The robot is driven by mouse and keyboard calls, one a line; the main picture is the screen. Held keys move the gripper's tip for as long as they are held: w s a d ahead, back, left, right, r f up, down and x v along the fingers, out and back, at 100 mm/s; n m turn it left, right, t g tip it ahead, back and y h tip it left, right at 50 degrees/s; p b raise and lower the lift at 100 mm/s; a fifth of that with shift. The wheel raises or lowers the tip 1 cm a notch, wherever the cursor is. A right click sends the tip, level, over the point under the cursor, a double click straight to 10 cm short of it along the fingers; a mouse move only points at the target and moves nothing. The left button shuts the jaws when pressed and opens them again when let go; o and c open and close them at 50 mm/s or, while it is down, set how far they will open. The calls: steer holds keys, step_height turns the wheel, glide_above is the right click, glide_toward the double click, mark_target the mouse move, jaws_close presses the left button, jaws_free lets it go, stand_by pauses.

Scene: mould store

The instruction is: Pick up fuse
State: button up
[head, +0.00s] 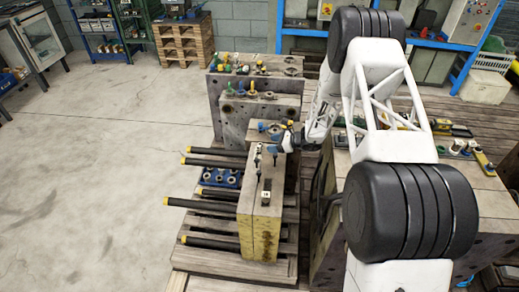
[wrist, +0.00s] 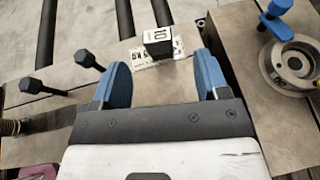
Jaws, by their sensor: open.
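The fuse (head: 265,197) looks like a small black block with a white face marked 10. It sits on top of the front mould block in the head view. In the wrist view the fuse (wrist: 158,42) stands beyond my fingertips, between their lines, by a printed white label. My gripper (wrist: 162,78) has two blue fingers, spread apart with nothing between them. In the head view my gripper (head: 281,143) is over the back part of the blocks, behind the fuse and apart from it.
Dark bolts (wrist: 86,60) stick up left of the fingers. A metal ring (wrist: 294,64) with a blue clamp is at the right. Black rods with yellow ends (head: 190,203) jut left from the blocks. A blue tray (head: 221,178) lies between rods. The floor at left is clear.

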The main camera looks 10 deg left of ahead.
mark_target(260, 145)
steer(key=shift+x, duration=1.3)
steer(key=shift+x, duration=2.6)
steer(key=shift+s, duration=0.15)
steer(key=c, duration=1)
steer(key=shift+r, duration=0.15)
